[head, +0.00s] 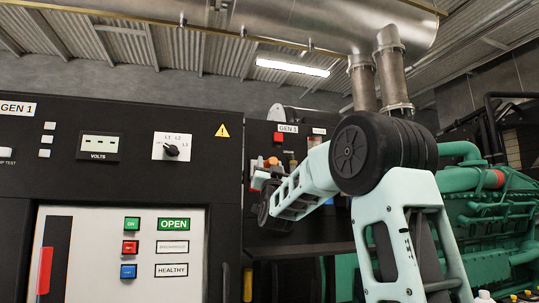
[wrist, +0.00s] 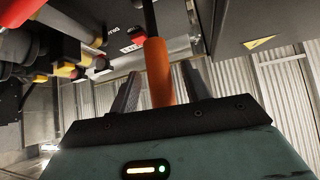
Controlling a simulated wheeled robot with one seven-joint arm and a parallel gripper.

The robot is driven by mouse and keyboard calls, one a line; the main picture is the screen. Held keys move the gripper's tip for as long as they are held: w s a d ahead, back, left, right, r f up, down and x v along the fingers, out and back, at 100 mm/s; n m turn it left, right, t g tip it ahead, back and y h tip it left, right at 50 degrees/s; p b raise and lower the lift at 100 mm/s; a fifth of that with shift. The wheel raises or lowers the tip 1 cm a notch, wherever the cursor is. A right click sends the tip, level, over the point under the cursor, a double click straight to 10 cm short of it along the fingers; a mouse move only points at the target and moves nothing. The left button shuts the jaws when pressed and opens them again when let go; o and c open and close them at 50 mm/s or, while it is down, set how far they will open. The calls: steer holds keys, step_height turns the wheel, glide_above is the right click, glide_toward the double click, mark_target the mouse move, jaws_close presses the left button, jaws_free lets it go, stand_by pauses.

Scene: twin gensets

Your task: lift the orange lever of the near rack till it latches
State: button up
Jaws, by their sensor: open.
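The orange lever (wrist: 158,72) shows in the wrist view as an orange grip on a dark rod. It stands between the two fingers of my gripper (wrist: 160,92). The fingers are apart, one on each side of the grip, with a visible gap on the right; I cannot tell whether the left one touches. In the head view my gripper (head: 268,205) is in front of the small rack (head: 288,150) labelled GEN 1. The lever cannot be made out clearly there, behind my wrist and arm.
A dark cabinet (head: 225,185) with a white breaker panel (head: 85,260) stands at the left. A green engine (head: 490,215) with pipes fills the right side.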

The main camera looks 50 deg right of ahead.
steer(key=shift+w+d+r, duration=0.3)
steer(key=shift+w+r, duration=0.05)
steer(key=shift+r, duration=0.1)
jaws_close()
steer(key=shift+r+p, duration=0.15)
steer(key=shift+p, duration=0.15)
